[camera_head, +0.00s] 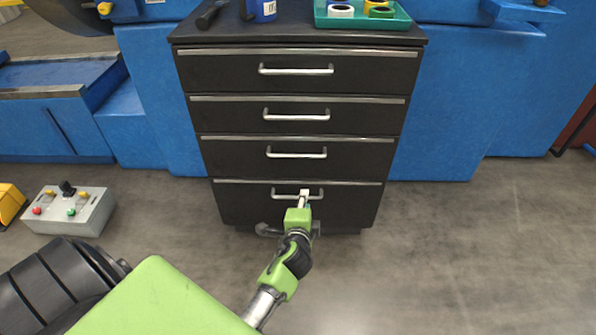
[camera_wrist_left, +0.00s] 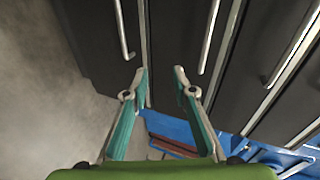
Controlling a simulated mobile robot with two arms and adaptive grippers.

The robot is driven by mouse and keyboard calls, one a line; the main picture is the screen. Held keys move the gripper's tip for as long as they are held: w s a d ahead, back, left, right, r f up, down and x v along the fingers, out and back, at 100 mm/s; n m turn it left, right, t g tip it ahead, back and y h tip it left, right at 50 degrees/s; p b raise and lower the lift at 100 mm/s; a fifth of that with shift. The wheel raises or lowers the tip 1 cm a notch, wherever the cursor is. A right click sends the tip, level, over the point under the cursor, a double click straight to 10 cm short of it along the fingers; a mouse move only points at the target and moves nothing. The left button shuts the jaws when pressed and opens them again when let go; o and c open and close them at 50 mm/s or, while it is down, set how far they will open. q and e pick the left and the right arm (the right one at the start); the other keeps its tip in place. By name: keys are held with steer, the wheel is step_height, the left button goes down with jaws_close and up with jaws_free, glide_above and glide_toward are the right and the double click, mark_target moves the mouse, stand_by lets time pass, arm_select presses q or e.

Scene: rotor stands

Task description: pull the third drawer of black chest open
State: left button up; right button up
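The black chest (camera_head: 192,75) stands ahead with its drawers stacked, all looking shut in the head view. The third drawer from the top has a silver bar handle (camera_head: 296,154); I take the middle handle in the wrist view (camera_wrist_left: 209,38) to be the same one. The bottom drawer handle (camera_head: 280,196) is partly covered by my left gripper (camera_head: 304,196). In the wrist view my left gripper (camera_wrist_left: 160,82) is open, with no handle between its teal-padded fingers. Its fingertips point at the chest front, between two handles. Whether they touch it I cannot tell. My right gripper is not in view.
A green tray (camera_head: 340,22) with tape rolls and a blue can (camera_head: 263,10) stand on the chest top. Blue furniture flanks the chest. A grey control box (camera_head: 70,211) with buttons is on the left. The floor right of my left arm is clear.

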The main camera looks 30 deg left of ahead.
arm_select(q)
steer(key=t+y+b, duration=0.1)
steer(key=y+b, duration=0.1)
glide_toward(297, 157)
steer(key=b+x, duration=0.2)
steer(key=x, duration=0.7)
steer(key=shift+w+a+f, duration=0.1)
steer(key=shift+w, duration=0.05)
steer(key=shift+w+a, duration=0.35)
steer(key=shift+w, duration=0.2)
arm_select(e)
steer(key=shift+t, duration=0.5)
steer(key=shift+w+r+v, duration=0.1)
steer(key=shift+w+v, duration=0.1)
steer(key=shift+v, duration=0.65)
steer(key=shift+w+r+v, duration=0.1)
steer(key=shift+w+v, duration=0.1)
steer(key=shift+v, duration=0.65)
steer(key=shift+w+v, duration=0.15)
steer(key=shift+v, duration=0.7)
arm_select(q)
jaws_close()
